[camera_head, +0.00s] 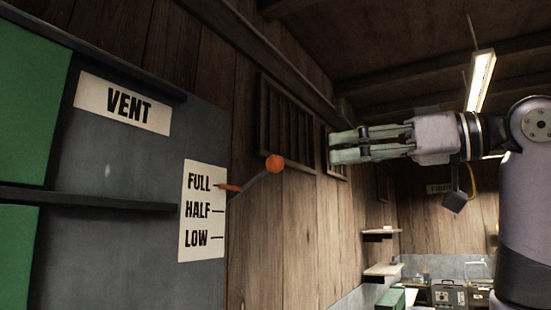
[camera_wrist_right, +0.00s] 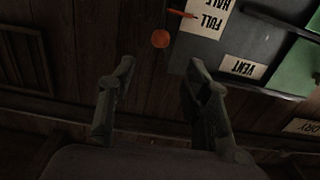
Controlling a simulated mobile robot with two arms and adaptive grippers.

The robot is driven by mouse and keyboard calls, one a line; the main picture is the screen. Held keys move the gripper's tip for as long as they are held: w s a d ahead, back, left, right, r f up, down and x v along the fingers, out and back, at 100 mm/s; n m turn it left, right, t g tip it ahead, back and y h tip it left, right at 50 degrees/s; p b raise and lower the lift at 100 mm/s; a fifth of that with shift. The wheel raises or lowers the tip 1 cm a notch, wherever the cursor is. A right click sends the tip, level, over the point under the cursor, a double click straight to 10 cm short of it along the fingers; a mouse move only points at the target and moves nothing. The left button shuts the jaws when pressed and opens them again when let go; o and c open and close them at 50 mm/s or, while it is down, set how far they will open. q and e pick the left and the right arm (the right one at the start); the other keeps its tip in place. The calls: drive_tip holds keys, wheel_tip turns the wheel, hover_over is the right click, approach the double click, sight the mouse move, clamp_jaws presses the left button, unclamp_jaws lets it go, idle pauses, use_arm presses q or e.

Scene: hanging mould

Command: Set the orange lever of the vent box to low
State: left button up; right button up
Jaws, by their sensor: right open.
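The grey vent box (camera_head: 110,235) fills the left of the head view, with a VENT label and a scale reading FULL, HALF and LOW. Its lever is a grey rod ending in an orange ball (camera_head: 275,163). The orange pointer (camera_head: 229,187) is at the FULL mark. My right gripper (camera_head: 334,148) is open and empty, to the right of the ball and slightly higher in the head view. In the right wrist view, the orange ball (camera_wrist_right: 160,39) shows beyond the two spread fingers (camera_wrist_right: 158,72), apart from them. My left gripper is not in view.
Green panels (camera_head: 30,95) flank the vent box on the left. A slatted wall vent (camera_head: 288,122) is on the wooden wall behind the lever. Small shelves (camera_head: 382,270) and cases stand further back. The space around the ball looks free.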

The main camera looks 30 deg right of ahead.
sight(283, 161)
drive_tip(key=p+x, duration=0.5)
drive_tip(key=x, duration=0.9)
drive_tip(key=shift+a, duration=0.1)
drive_tip(key=shift+c, duration=0.6)
clamp_jaws()
